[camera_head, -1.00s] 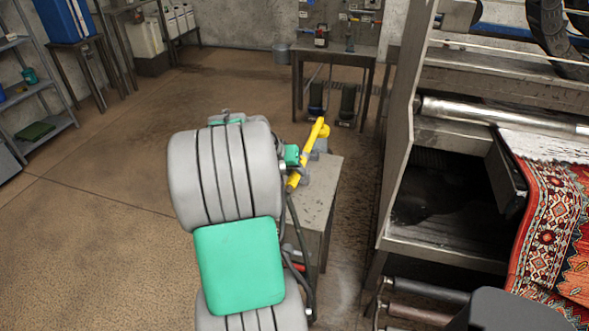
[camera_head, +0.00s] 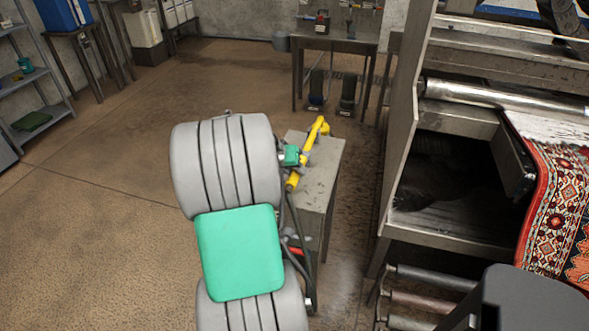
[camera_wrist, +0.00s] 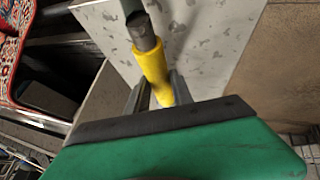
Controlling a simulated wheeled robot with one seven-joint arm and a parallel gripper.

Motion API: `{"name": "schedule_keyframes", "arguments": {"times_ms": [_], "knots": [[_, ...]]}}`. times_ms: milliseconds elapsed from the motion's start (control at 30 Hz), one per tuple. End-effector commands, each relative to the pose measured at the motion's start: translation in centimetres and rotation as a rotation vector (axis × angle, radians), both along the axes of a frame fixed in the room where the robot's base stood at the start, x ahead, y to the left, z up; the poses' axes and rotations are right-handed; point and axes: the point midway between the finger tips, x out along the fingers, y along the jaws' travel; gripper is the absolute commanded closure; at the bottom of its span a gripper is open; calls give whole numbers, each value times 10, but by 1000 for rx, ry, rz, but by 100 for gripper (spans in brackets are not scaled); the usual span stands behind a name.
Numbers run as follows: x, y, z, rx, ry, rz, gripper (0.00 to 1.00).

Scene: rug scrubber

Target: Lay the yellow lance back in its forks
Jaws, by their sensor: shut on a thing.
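The yellow lance (camera_head: 317,131) shows in the head view over the small grey table, with a bent upper end and a lower yellow part further down. In the wrist view the lance (camera_wrist: 154,72) runs between my fingers, with a dark grey end beyond the yellow. My gripper (camera_wrist: 158,92) is shut on its yellow part. In the head view my arm hides much of the gripper. I cannot tell the lance's height above the table, and I cannot make out the forks.
The small grey table (camera_head: 322,180) has a mostly bare, worn top. To its right stands a large metal frame (camera_head: 400,130) with rollers and a patterned red rug (camera_head: 560,205). A workbench (camera_head: 338,42) stands at the back. The floor to the left is open.

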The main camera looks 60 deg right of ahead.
Motion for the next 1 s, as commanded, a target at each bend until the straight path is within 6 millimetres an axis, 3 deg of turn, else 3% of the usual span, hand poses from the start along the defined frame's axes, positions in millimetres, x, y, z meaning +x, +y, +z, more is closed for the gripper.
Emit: {"name": "schedule_keyframes", "arguments": {"times_ms": [467,500,800,1000], "knots": [[1,-1,3,-5,-2,-1,100],[0,-1,3,-5,-2,-1,70],[0,0,1,-2,-1,0,47],[0,1,-1,4,2,1,47]]}}
